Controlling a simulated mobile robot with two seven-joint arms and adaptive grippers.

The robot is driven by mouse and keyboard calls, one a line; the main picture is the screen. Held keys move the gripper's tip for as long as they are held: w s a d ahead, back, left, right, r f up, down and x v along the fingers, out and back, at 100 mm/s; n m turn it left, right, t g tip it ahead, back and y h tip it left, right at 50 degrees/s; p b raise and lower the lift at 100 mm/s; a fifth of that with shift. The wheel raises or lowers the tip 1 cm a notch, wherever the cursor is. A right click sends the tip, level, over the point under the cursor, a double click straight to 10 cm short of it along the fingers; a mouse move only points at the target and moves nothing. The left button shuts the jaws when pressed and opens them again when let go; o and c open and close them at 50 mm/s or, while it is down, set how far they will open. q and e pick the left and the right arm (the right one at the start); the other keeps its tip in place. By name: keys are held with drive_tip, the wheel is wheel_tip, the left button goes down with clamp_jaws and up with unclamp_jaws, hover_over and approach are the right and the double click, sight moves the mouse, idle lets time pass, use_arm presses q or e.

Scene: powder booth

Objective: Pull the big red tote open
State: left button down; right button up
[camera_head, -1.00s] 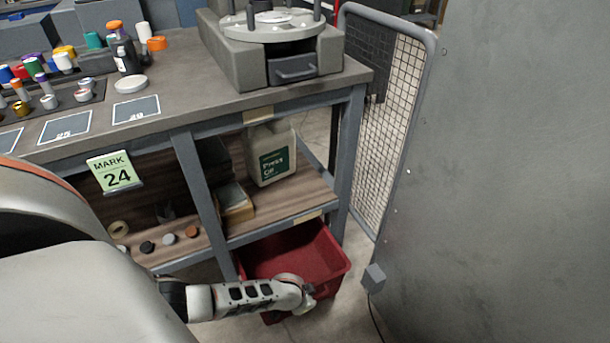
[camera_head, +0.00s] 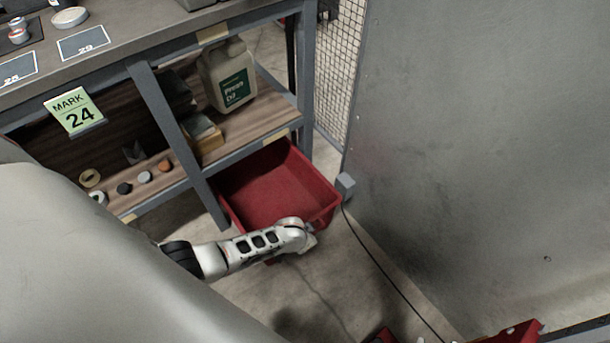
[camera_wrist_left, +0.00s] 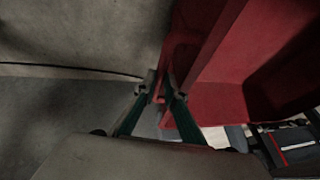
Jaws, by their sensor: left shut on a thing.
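The big red tote (camera_head: 270,195) sits on the floor under the lower shelf of the bench. It stands partly out in front of the shelf, and its empty-looking inside shows. The shelf hides its back end. My left gripper (camera_head: 309,240) is at the tote's near front side, low by the floor. In the left wrist view, the two fingers of my left gripper (camera_wrist_left: 158,93) close on a red rim or handle part of the tote (camera_wrist_left: 215,45). My right gripper is not in view.
A bench leg (camera_head: 178,140) stands at the tote's left. A grey panel (camera_head: 470,150), a small grey box (camera_head: 345,184) and a floor cable (camera_head: 385,275) lie to the right.

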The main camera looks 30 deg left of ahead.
use_arm(q)
drive_tip(key=shift+s+a+f, duration=0.1)
drive_tip(key=shift+s+f, duration=0.1)
drive_tip(key=shift+s, duration=0.05)
drive_tip(key=c, duration=2.1)
unclamp_jaws()
drive_tip(key=shift+w, duration=0.1)
drive_tip(key=shift+r, duration=0.15)
drive_tip(key=shift+v, duration=5.95)
